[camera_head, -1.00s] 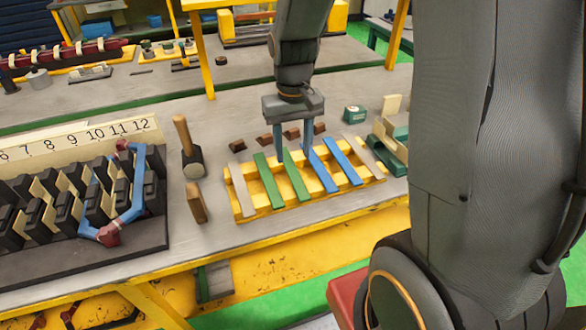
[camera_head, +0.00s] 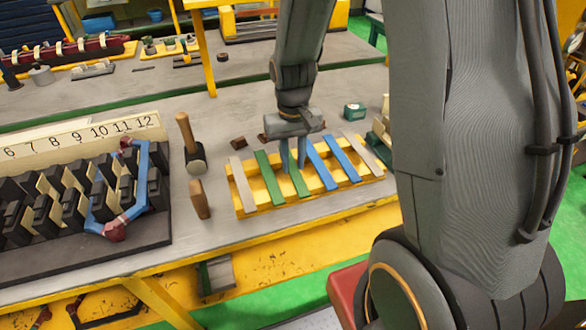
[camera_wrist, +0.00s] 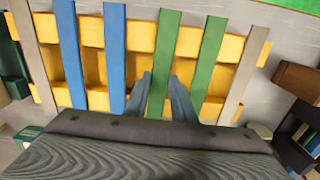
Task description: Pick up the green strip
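Two green strips lie side by side on the yellow rack (camera_head: 250,207). One green strip (camera_head: 264,172) is nearer the left end; the other green strip (camera_head: 299,187) is beside the blue ones. My gripper (camera_head: 292,168) is lowered over the rack at this second green strip. In the wrist view, my gripper's fingers (camera_wrist: 164,80) stand apart on either side of that green strip (camera_wrist: 167,35), open, with the other green strip (camera_wrist: 208,55) to the right. The fingertips are low near the strip; I cannot tell whether they touch it.
Two blue strips (camera_head: 322,167) (camera_head: 342,160) lie to the right of the green ones, and beige strips (camera_head: 243,185) (camera_head: 363,150) lie at both ends. A mallet (camera_head: 190,145) and a wooden block (camera_head: 199,199) stand left of the rack. The numbered stator fixture (camera_head: 80,190) is further left.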

